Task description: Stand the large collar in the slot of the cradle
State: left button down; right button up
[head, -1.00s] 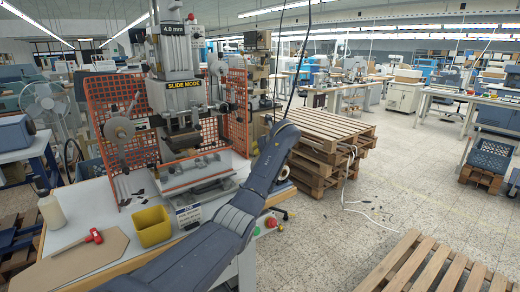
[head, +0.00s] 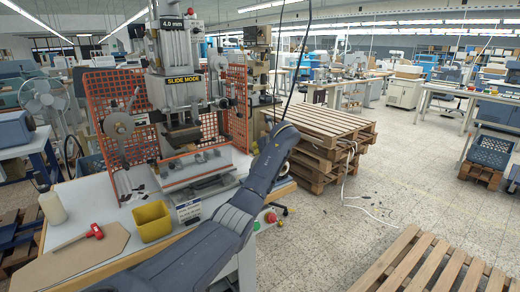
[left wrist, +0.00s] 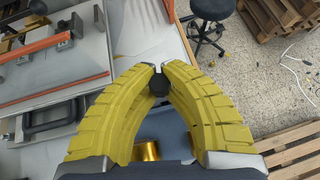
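My left arm reaches in from the lower left in the head view; its gripper is hidden there behind the forearm. In the left wrist view my left gripper (left wrist: 158,70) has its yellow fingers nearly closed at the tips. A small dark round piece (left wrist: 159,86) sits between them and appears pinched. It may be the large collar, but its shape is too small to tell. A shiny gold cylinder (left wrist: 147,151) shows below, between the finger bases. I cannot make out the cradle or its slot in either view. My right gripper is not in view.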

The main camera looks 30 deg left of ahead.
pick_arm(q)
jog(key=c, duration=1.4)
grip_release()
jog(key=shift+f, duration=0.1)
jog(key=shift+c, duration=0.2)
jog(key=v, duration=1.2)
